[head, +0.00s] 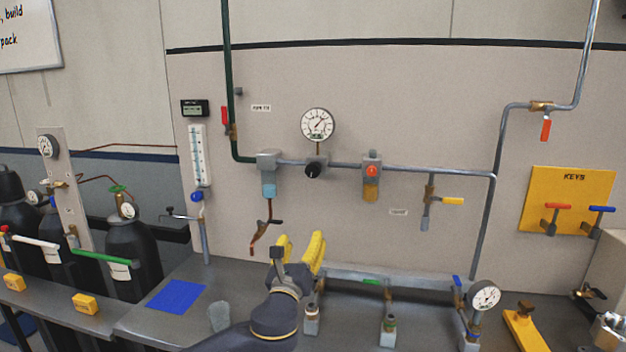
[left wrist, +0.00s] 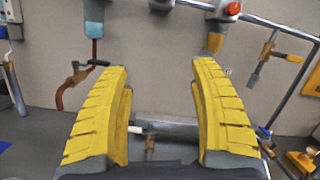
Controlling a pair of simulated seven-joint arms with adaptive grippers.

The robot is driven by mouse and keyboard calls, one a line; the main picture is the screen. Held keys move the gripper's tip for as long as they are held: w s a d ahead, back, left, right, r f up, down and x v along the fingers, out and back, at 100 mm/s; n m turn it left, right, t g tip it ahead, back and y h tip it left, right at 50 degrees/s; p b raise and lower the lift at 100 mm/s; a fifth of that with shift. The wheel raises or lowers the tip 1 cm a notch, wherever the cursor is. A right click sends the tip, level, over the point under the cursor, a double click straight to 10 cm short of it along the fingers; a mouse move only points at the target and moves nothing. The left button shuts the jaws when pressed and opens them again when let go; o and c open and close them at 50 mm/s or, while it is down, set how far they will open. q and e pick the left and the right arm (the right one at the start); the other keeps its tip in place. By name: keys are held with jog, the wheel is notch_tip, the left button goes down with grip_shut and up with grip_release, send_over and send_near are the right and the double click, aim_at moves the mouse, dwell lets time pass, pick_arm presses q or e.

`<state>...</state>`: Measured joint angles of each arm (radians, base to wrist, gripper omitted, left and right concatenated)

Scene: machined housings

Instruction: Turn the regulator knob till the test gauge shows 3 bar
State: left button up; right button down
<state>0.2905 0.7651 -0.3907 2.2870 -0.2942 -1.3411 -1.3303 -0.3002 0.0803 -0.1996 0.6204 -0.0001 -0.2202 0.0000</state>
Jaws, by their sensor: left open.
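A black regulator knob (head: 313,170) sits on the wall pipe, below a round white gauge (head: 317,124). The gauge's needle seems to point up and right; I cannot read the value. A second white gauge (head: 485,295) stands on the bench manifold at the right, its reading too small to tell. I cannot tell from labels which is the test gauge. My left gripper (head: 299,248) is open and empty, below the knob, in front of the wall. In the left wrist view its yellow fingers (left wrist: 162,68) are wide apart with nothing between them; the knob's dark underside (left wrist: 160,5) shows at the top edge.
A red-orange knob (head: 372,171) is right of the black one, and a blue-bowled filter (head: 268,188) is left. A hanging hose (head: 268,228) and a yellow-handled valve (head: 452,201) flank the gripper. A low manifold pipe (head: 400,283) runs along the bench.

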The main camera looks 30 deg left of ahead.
aim_at(312, 171)
pick_arm(q)
notch_tip(312, 171, up, 8)
jog(key=w+a+m+t, duration=0.2)
jog(key=m, duration=0.1)
jog(key=shift+g, duration=0.3)
jog(key=x, duration=1.6)
jog(key=shift+w+a+r, duration=0.1)
jog(key=shift+a+r, duration=0.05)
jog(key=shift+r, duration=0.05)
jog(key=shift+c, duration=0.4)
jog(key=shift+y, duration=0.3)
jog(key=c, duration=1.1)
